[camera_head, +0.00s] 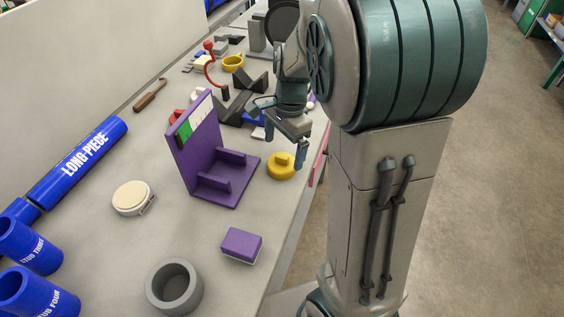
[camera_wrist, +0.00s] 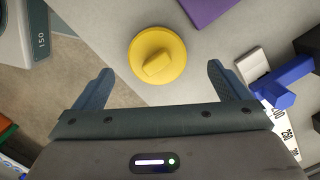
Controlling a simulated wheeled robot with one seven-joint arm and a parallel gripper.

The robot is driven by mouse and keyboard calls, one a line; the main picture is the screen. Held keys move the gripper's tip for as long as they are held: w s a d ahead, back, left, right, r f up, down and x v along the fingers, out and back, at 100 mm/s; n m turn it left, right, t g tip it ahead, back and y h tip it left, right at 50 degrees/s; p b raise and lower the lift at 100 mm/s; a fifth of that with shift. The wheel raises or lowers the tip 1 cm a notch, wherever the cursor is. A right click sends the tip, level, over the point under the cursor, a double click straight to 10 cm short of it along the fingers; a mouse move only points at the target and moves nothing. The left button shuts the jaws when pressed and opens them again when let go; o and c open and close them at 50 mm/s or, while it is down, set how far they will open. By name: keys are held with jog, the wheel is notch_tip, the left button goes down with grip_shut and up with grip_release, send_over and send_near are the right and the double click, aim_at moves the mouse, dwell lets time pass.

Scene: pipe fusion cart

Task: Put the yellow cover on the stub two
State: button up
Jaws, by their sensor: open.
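The yellow cover (camera_head: 282,166) is a round disc with a raised grip on top. It lies flat on the bench near its right edge, beside a purple stand. In the wrist view the yellow cover (camera_wrist: 157,55) is ahead of my gripper, between the lines of the two fingers. My gripper (camera_head: 287,146) is open and empty, just above and behind the cover; its spread fingers (camera_wrist: 160,88) also show in the wrist view. Two blue stubs stand at the left, labelled stub three (camera_head: 30,245) and stub four (camera_head: 38,292). I see no label reading stub two.
The purple stand (camera_head: 215,155) rises left of the cover. A grey ring (camera_head: 174,287), a purple block (camera_head: 241,245) and a cream disc (camera_head: 132,198) lie nearer. A long blue pipe (camera_head: 80,162) lies along the wall. Tools crowd the far bench. Floor lies beyond the right edge.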

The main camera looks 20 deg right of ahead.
aim_at(283, 156)
jog(key=f, duration=0.4)
jog(key=shift+s+a+f, duration=0.15)
jog(key=shift+s+a, duration=0.05)
jog(key=shift+s, duration=0.1)
jog(key=c, duration=1)
notch_tip(283, 156, up, 5)
jog(key=shift+f, duration=0.15)
jog(key=s+d+r, duration=0.3)
jog(key=d+r, duration=0.3)
jog(key=d, duration=0.5)
jog(key=shift+s+d+r+b, duration=0.15)
jog(key=shift+s+r+b, duration=0.05)
jog(key=shift+s+b, duration=0.1)
